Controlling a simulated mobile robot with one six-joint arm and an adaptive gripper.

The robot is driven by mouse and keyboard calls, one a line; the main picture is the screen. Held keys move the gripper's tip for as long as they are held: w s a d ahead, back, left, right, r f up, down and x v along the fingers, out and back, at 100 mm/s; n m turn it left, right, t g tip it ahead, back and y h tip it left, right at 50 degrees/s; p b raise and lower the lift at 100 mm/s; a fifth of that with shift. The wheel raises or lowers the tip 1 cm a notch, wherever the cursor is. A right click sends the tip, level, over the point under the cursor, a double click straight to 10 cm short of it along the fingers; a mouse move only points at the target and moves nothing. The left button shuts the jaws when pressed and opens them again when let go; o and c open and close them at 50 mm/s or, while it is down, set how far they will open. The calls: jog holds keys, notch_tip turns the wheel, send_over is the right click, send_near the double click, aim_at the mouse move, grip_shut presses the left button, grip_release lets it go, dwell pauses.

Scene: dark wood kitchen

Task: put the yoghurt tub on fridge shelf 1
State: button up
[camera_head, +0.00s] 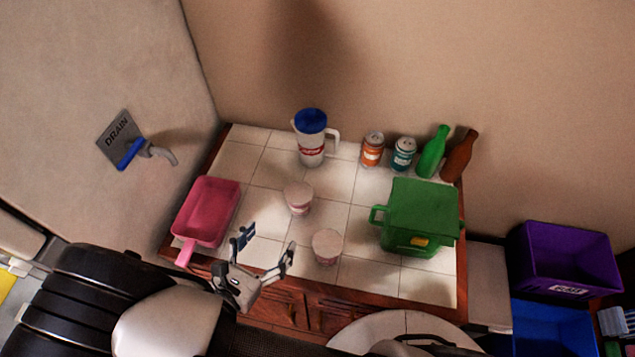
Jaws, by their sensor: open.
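Two similar pale tubs with pinkish lids stand upright on the white tiled counter (262,170). One tub (299,198) is near the middle, and the other tub (327,247) is closer to the front edge. Their labels are too small to read, so I cannot tell which is the yoghurt. My gripper (267,247) is open and empty over the front of the counter, left of the nearer tub and apart from both. No fridge shelf can be made out in this view.
A pink pan (208,212) lies left of my gripper. A green lidded bin (421,217) stands on the right. A blue-lidded jug (311,140), two cans (372,150) and two bottles (433,152) line the back. Purple (562,257) and blue crates (552,327) stand right of the counter.

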aim_at(294, 201)
jog(key=shift+n+t+y, duration=0.3)
jog(key=shift+n, duration=0.1)
jog(key=b+x, duration=0.1)
jog(key=x, duration=1)
jog(key=f+b+x, duration=0.1)
jog(key=x, duration=0.5)
jog(key=shift+a+f+b, duration=0.1)
jog(key=shift+a+b, duration=0.2)
jog(key=shift+b, duration=0.05)
jog(key=shift+c, duration=0.4)
jog(key=c, duration=1.2)
jog(key=shift+o, duration=0.2)
